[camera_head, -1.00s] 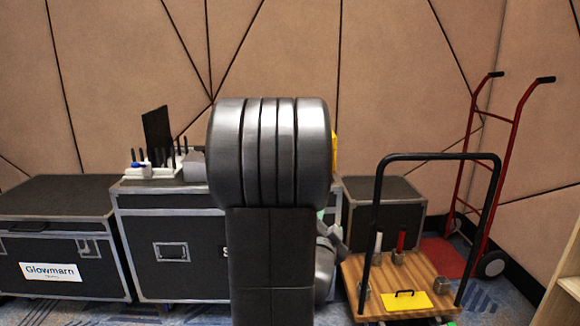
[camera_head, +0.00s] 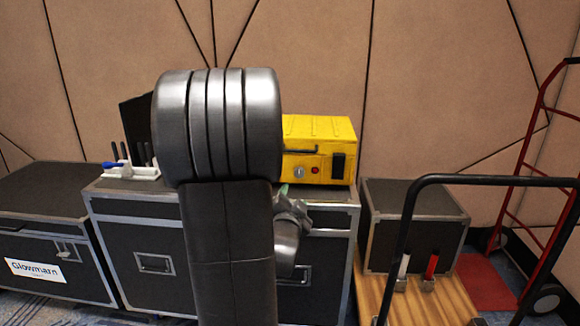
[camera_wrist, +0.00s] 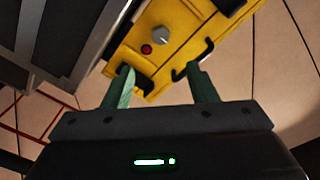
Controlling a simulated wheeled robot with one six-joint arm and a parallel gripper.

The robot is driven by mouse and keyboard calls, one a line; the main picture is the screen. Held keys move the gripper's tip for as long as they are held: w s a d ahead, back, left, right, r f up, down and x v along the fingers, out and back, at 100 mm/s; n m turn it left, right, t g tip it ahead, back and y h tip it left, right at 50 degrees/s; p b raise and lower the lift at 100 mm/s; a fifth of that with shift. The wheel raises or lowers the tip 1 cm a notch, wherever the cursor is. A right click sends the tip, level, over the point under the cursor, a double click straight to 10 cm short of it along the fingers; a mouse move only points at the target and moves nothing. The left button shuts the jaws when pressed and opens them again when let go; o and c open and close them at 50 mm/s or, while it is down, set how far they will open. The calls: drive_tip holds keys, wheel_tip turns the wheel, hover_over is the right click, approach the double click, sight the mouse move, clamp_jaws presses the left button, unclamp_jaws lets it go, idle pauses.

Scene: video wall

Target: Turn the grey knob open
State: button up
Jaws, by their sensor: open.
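The grey knob (camera_head: 299,172) is small and round, on the front face of a yellow box (camera_head: 318,128), just left of a red button (camera_head: 315,170). In the wrist view the knob (camera_wrist: 160,36) shows a pale pointer mark and lies beyond the fingertips, between their lines. My gripper (camera_wrist: 162,76) has its two green fingers spread, with nothing between them. In the head view my arm hides most of the gripper; a bit of green shows below and left of the knob. The gripper is apart from the knob.
The yellow box stands on a black flight case (camera_head: 140,215). It has a black handle above the knob and a dark panel at right. A smaller black case (camera_head: 415,215) and a wooden trolley (camera_head: 450,300) with a black handle stand to the right. A white tool holder (camera_head: 130,172) is at left.

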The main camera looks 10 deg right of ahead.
sight(299, 174)
drive_tip(key=b+x, duration=0.1)
drive_tip(key=x, duration=1.3)
drive_tip(key=c, duration=1)
